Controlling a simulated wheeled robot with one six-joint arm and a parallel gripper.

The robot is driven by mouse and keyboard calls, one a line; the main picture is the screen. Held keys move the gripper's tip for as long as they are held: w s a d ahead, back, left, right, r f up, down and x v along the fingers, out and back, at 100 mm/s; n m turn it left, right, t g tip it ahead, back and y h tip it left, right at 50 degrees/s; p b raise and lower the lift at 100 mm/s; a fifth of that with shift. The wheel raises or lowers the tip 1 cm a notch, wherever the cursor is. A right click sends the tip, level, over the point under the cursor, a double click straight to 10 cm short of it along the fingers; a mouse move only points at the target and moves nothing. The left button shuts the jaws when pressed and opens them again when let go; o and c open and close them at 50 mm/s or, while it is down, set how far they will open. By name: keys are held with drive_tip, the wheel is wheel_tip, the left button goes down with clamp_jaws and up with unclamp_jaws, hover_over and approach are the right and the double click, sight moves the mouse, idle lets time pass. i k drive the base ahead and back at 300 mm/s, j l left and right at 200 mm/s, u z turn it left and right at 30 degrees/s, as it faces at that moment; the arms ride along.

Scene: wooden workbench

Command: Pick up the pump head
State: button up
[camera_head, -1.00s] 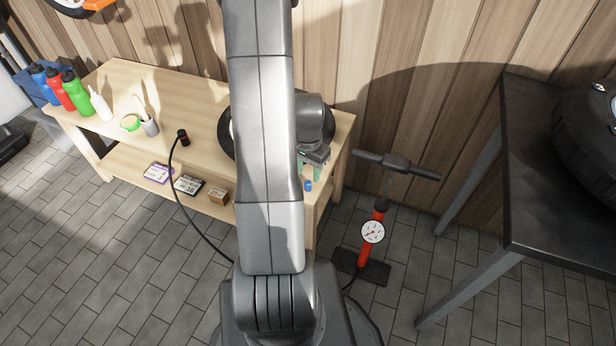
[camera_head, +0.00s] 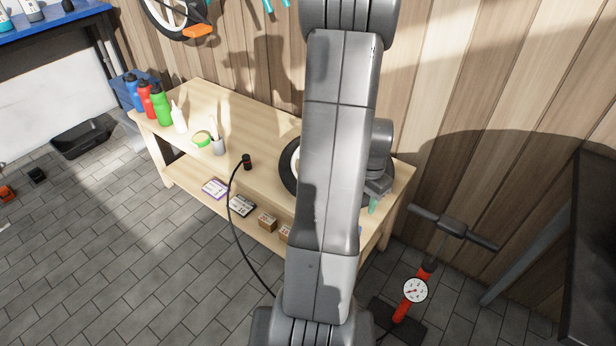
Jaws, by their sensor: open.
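The pump head (camera_head: 247,161), small and black with an orange-red band, sits on the wooden workbench (camera_head: 262,124) near its front edge. A black hose runs from it over the edge and down to the floor. The red floor pump (camera_head: 411,297) with a round white gauge stands on the floor to the right of the bench. My gripper (camera_head: 373,204) is over the right end of the bench, well to the right of the pump head. It is open, with a teal finger showing. My arm hides the rest of it.
A wheel (camera_head: 289,171) lies on the bench, partly behind my arm. A cup (camera_head: 218,146), a green tape roll (camera_head: 201,138), a white bottle (camera_head: 178,118) and coloured bottles (camera_head: 160,106) stand left of the pump head. Boxes (camera_head: 241,205) sit on the lower shelf. A dark table is at right.

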sight(245, 160)
drive_tip(key=i+j+u, duration=0.25)
drive_tip(key=i+j, duration=0.3)
drive_tip(key=j, duration=0.3)
drive_tip(key=i+j+u, duration=0.25)
drive_tip(key=i+j, duration=0.3)
drive_tip(key=j, duration=0.2)
